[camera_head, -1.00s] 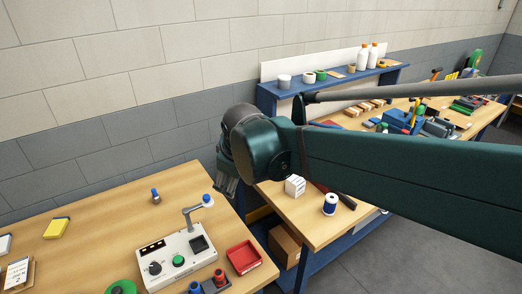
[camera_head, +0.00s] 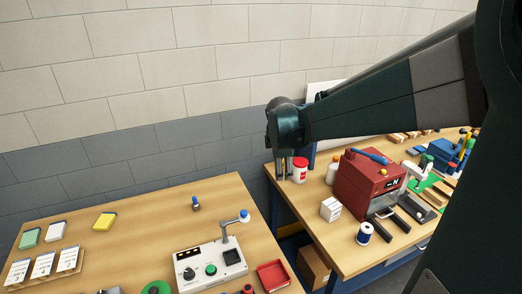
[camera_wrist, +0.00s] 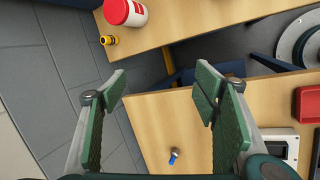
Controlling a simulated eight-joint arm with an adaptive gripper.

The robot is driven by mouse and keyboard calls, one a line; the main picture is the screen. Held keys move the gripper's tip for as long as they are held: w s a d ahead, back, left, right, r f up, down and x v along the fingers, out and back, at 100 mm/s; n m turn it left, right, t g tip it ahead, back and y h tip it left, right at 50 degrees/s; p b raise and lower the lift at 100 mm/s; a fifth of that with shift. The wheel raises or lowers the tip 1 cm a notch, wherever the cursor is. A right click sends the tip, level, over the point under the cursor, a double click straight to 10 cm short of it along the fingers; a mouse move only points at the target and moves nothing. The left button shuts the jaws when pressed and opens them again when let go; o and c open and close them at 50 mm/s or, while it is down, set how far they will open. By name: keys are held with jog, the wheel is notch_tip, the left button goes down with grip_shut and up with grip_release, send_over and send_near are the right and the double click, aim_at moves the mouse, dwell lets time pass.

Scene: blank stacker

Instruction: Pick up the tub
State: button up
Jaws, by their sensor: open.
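A white tub with a red lid and a red label (camera_head: 300,171) stands near the back left corner of the right-hand bench. I cannot tell the exact gap in height.
A red machine (camera_head: 366,184), a white bottle (camera_head: 333,171), a white box (camera_head: 330,209) and a blue spool (camera_head: 364,233) stand on the same bench. A small yellow and black item (camera_wrist: 108,40) lies beside the tub. A gap separates the two benches. The wall is close behind.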

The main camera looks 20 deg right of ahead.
aim_at(301, 161)
jog(key=w+d+f+n+p, duration=0.1)
jog(key=w+d+f+n, duration=0.1)
jog(key=w+d+f, duration=0.1)
jog(key=w+d+f+n+g+h+p, duration=0.1)
jog(key=w+d+f+n+p, duration=0.1)
jog(key=d, duration=0.6)
jog(key=w+d+f+n+g+p, duration=0.1)
jog(key=w+d+f+n+p, duration=0.1)
jog(key=w+d+f+n, duration=0.2)
jog(key=shift+w+d+f, duration=0.25)
jog(key=shift+w+f, duration=0.1)
jog(key=shift+w, duration=0.3)
jog(key=shift+w+d+f, duration=0.2)
jog(key=shift+w+f, duration=0.15)
jog(key=shift+w, duration=0.25)
jog(key=shift+w+d+f, duration=0.25)
jog(key=shift+w+f, duration=0.1)
jog(key=shift+w, duration=0.3)
jog(key=shift+w+d+f+n, duration=0.2)
jog(key=shift+d+f+n, duration=0.2)
jog(key=shift+f, duration=0.05)
jog(key=shift+f, duration=0.1)
jog(key=shift+x, duration=1.2)
jog(key=shift+f, duration=0.1)
jog(key=shift+x, duration=2.5)
jog(key=shift+c, duration=0.3)
jog(key=c, duration=1.1)
